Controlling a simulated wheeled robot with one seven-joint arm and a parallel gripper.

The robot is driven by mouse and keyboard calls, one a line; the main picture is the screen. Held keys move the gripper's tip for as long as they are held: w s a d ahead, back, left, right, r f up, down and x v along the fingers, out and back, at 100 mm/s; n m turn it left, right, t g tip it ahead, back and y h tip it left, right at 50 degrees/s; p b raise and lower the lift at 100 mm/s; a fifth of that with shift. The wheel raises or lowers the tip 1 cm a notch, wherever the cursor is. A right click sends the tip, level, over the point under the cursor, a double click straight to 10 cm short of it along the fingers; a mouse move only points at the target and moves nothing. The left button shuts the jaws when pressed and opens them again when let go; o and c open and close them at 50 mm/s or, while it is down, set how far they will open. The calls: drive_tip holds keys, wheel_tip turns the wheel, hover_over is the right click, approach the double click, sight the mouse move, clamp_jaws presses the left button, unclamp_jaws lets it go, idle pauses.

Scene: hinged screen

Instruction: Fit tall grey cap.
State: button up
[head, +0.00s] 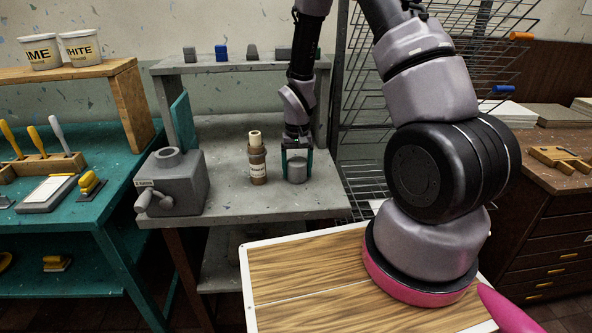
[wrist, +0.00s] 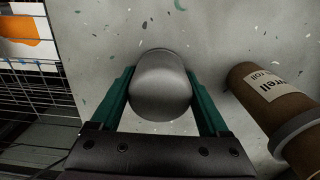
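A grey rounded cylinder, which looks like the tall grey cap (head: 297,171), is on the grey bench near its front right. My gripper (head: 297,162) points down over it, with one green finger on each side. In the wrist view the cap (wrist: 160,85) fills most of the space between the fingertips (wrist: 160,72). Whether the fingers press on it or leave a thin gap is not clear. A brown labelled tube (head: 257,163) with a cream upper part stands upright just left of my gripper. The tube also shows at the right of the wrist view (wrist: 272,100).
A grey box with a crank (head: 172,182) stands at the bench's left. Small grey and blue blocks (head: 221,53) sit on the raised shelf behind. A wire rack (head: 375,125) stands close on the right. The bench between box and tube is clear.

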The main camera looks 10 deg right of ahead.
sight(297, 161)
drive_tip(key=shift+c, duration=1.2)
drive_tip(key=shift+r, duration=2.35)
